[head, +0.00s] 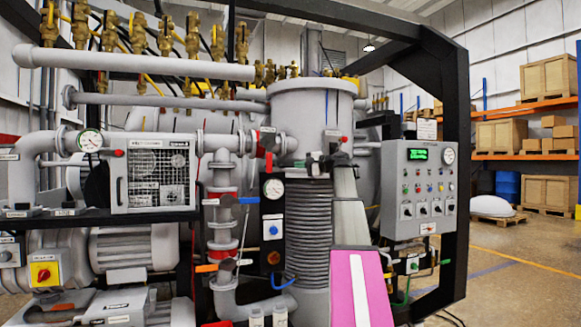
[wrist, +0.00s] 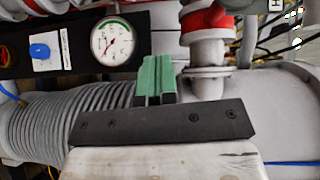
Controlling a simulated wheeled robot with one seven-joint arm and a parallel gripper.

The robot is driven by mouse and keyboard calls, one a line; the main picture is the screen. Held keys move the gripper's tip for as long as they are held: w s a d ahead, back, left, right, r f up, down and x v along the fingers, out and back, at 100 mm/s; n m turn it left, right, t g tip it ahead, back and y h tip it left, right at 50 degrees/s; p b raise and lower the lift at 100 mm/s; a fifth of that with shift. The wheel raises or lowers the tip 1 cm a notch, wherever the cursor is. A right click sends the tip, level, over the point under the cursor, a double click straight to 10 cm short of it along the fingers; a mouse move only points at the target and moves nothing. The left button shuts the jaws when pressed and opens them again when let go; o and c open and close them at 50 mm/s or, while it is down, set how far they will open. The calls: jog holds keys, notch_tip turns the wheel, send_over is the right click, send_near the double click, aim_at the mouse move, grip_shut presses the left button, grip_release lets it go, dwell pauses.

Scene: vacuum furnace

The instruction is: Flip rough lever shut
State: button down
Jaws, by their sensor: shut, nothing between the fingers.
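My gripper (head: 314,162) is in front of the top of the ribbed bellows column in the head view, at the end of my raised arm. In the wrist view its green fingertips (wrist: 155,80) are together with nothing between them. I cannot read which lever is labelled rough. In the head view, several handles show left of my gripper: a red one (head: 268,158), a blue one (head: 247,200) lying sideways and an orange one (head: 206,268) lower down. My gripper appears apart from these handles.
A round gauge (head: 274,188) and a blue knob (head: 273,230) sit on a black panel left of the bellows (head: 308,230). A grey control box (head: 418,188) and a black frame post (head: 456,160) stand at right. Pipes crowd the left; open floor lies far right.

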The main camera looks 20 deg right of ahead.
jog(key=shift+v, duration=2.3)
jog(key=shift+f, duration=0.15)
jog(key=s+a+f+g+h, duration=0.15)
jog(key=a+f, duration=0.35)
jog(key=f, duration=0.9)
jog(key=a+f+n+g+h, duration=0.15)
jog(key=a+f, duration=0.45)
jog(key=f, duration=0.8)
jog(key=s+a+f+g+h, duration=0.1)
jog(key=a+f+g+h, duration=0.3)
jog(key=f, duration=1)
jog(key=s+a+f+n+g+h, duration=0.1)
jog(key=s+a+f+n+h, duration=0.1)
jog(key=s+f, duration=0.6)
jog(key=s+a+f+n+g+h, duration=0.2)
jog(key=s+a+f, duration=0.3)
jog(key=s+f, duration=0.3)
jog(key=s+a+f+n+g+h, duration=0.1)
jog(key=s+a+f, duration=0.3)
jog(key=s+f, duration=0.4)
notch_tip(320, 180, down, 7)
jog(key=shift+s+f+n+g+h, duration=0.1)
jog(key=shift+s+n+g+h, duration=0.25)
jog(key=shift+n, duration=0.4)
jog(key=shift+w+a, duration=0.1)
jog(key=shift+a, duration=0.05)
